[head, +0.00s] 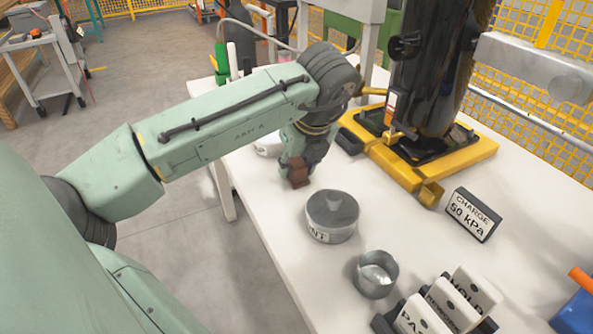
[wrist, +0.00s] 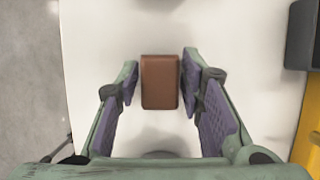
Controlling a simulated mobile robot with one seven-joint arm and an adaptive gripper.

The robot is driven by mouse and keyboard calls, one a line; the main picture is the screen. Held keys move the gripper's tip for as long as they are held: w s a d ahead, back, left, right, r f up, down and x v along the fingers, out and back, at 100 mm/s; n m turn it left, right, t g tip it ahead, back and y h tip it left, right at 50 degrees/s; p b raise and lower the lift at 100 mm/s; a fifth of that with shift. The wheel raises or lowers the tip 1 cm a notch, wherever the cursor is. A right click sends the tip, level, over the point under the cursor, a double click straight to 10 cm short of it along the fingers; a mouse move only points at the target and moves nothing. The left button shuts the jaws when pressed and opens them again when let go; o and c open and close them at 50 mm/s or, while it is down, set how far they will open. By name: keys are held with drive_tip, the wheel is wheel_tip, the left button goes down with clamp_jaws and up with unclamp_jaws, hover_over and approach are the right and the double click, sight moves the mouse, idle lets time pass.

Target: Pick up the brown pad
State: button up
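The brown pad (wrist: 160,82) is a small reddish-brown block, seen between my fingers in the wrist view. In the head view the brown pad (head: 298,176) shows at the tip of my gripper (head: 296,163), over the white table. In the wrist view my gripper (wrist: 160,80) has one finger on each side of the pad, with only slim gaps between the fingertips and its sides. It is open around the pad. Whether the pad rests on the table is hard to tell.
A yellow base (head: 395,165) with a black cylinder stands behind.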

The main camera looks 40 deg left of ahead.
sight(297, 162)
clamp_jaws()
idle(0.3)
wheel_tip(297, 162, up, 10)
drive_tip(key=shift+p, duration=0.45)
drive_tip(key=shift+c, duration=0.7)
unclamp_jaws()
drive_tip(key=c, duration=0.5)
drive_tip(key=shift+d, duration=0.1)
